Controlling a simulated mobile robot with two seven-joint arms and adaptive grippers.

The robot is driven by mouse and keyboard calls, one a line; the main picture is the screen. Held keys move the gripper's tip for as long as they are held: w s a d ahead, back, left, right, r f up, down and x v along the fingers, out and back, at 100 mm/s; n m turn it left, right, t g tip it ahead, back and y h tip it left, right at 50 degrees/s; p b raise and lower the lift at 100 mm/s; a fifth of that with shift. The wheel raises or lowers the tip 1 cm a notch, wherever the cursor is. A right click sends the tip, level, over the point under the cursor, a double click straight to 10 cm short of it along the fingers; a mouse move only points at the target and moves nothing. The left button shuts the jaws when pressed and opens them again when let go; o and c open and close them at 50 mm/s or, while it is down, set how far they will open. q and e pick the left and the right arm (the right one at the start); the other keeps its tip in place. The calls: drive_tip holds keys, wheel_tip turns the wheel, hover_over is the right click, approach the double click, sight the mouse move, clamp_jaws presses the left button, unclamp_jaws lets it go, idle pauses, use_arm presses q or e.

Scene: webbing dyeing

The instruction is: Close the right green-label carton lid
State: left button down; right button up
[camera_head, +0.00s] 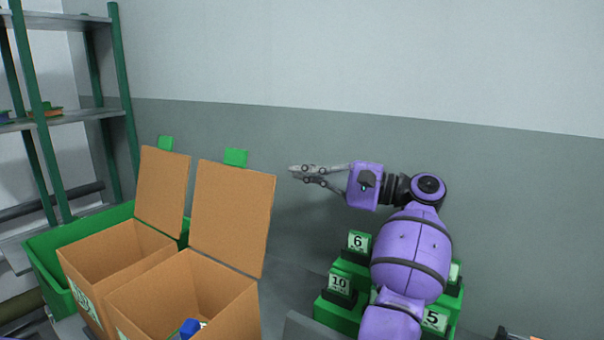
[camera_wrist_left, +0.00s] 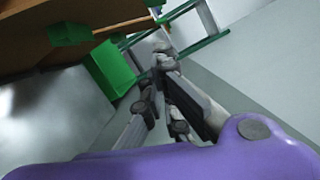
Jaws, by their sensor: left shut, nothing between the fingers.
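The right carton (camera_head: 140,312) stands open in the head view, with a blue item (camera_head: 189,327) inside. Its brown lid (camera_head: 232,218) stands upright at the back, with a green tab (camera_head: 236,157) on its top edge. My left gripper (camera_head: 292,171) is shut and empty, just right of the lid's upper edge, its fingers pointing left toward it. A gap shows between them. In the left wrist view the gripper's fingers (camera_wrist_left: 160,68) come together, with brown carton board (camera_wrist_left: 115,15) and a green tab (camera_wrist_left: 68,33) at the upper left. My right gripper is not in view.
The left carton (camera_head: 75,258) also stands open, its lid (camera_head: 163,192) upright. A green crate (camera_head: 45,245) is behind it, and a green-post shelf (camera_head: 118,90) is at the left. Numbered green holders (camera_head: 340,310) stand below my left arm. A wall rises behind.

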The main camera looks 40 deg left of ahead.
use_arm(q)
drive_tip(key=s+a+r+p, duration=0.2)
drive_tip(key=s+a+p, duration=0.1)
drive_tip(key=s+a, duration=0.3)
drive_tip(key=shift+s+a+p, duration=0.15)
drive_tip(key=shift+a+p, duration=0.2)
drive_tip(key=shift+f, duration=0.1)
